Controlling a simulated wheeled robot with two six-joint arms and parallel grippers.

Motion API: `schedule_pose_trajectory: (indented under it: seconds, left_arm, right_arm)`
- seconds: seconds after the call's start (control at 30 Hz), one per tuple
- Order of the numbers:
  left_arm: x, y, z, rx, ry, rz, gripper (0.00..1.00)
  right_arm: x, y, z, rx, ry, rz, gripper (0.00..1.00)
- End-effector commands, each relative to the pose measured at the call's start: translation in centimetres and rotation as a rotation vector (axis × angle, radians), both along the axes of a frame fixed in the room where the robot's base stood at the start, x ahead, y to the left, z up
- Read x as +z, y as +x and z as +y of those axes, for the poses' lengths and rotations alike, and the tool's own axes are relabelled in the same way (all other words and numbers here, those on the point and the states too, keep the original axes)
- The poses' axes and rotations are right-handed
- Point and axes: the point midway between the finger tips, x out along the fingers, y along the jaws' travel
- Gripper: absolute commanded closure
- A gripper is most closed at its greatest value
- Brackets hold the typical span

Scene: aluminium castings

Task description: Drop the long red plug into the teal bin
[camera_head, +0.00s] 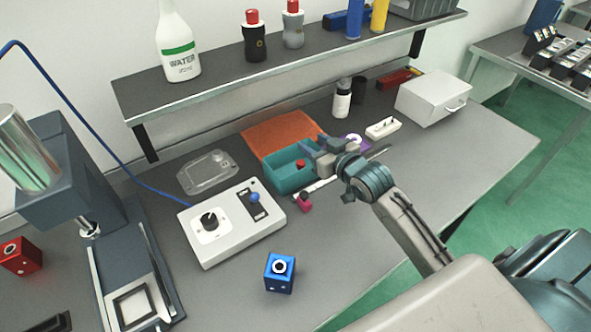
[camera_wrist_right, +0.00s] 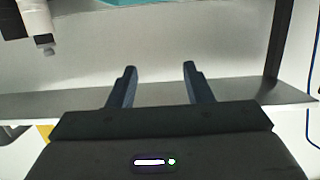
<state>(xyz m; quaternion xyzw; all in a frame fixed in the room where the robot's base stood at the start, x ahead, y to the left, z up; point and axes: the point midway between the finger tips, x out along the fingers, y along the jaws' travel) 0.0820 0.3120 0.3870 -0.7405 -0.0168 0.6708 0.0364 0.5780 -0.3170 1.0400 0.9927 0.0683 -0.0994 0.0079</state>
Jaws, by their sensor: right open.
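The teal bin (camera_head: 284,182) stands on the bench near the middle of the head view, in front of an orange mat. A small red piece (camera_head: 301,163) shows within the bin's outline, close to my right gripper; it may be the long red plug, but too little shows to tell its length. My right gripper (camera_head: 318,148) is over the bin's right back part and hides some of it. In the right wrist view its two fingers (camera_wrist_right: 159,68) are apart with nothing between them. My left gripper is not in view.
A white control box (camera_head: 235,240) and a blue block (camera_head: 280,272) are in front of the bin. A bottle (camera_head: 342,98) and white case (camera_head: 432,97) stand behind right. The shelf (camera_head: 215,85) overhangs the back.

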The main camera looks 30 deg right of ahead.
Motion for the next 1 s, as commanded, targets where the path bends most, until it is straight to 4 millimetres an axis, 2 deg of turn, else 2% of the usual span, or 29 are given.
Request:
schedule_pose_trajectory:
  seconds: [0.03,0.2,0.4,0.9,1.0]
  left_arm:
    - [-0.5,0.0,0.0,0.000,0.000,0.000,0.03]
    - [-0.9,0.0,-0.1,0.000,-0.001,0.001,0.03]
    - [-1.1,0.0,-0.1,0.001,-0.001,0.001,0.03]
    - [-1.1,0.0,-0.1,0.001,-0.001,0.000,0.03]
    - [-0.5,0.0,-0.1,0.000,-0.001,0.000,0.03]
  right_arm:
    - [-0.1,-1.2,-0.1,0.004,-0.006,0.001,0.54]
    - [0.6,-3.9,-0.5,0.003,-0.005,0.001,0.54]
    - [1.0,-5.5,-0.8,0.001,-0.002,0.001,0.54]
    - [1.2,-5.9,-0.8,0.001,0.001,0.000,0.54]
    - [1.8,-5.9,-0.8,0.001,0.001,0.000,0.54]
